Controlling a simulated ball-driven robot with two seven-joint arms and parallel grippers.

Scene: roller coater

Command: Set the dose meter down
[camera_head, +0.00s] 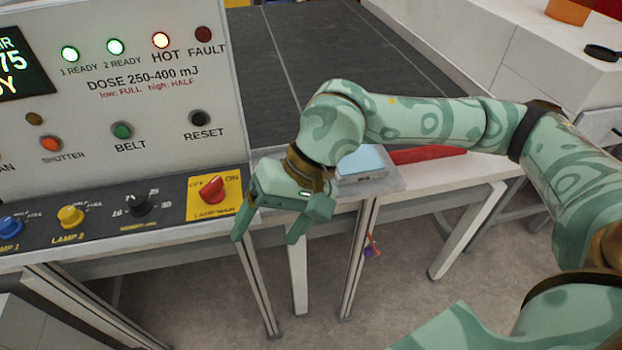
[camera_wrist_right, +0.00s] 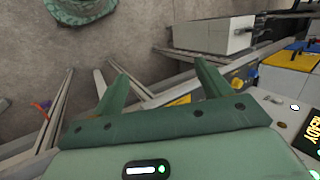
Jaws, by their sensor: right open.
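A small flat device with a light-blue top (camera_head: 362,162), which looks like the dose meter, lies on a pale, translucent tray or sheet (camera_head: 388,183) at the bench edge, partly hidden behind my right wrist. My right gripper (camera_head: 268,238) is open and empty. It hangs in front of the bench edge, left of and nearer than the device, with its fingers pointing down beside the control panel. In the right wrist view the spread fingers (camera_wrist_right: 161,72) have nothing between them. The device does not show there. My left gripper is not in view.
The control panel (camera_head: 120,85) stands at left, with a red lamp-bank switch (camera_head: 212,188) close to my right gripper. A red flat piece (camera_head: 428,154) lies right of the device. The dark belt (camera_head: 300,60) runs behind. Below the bench are frame legs (camera_head: 360,262) and open floor.

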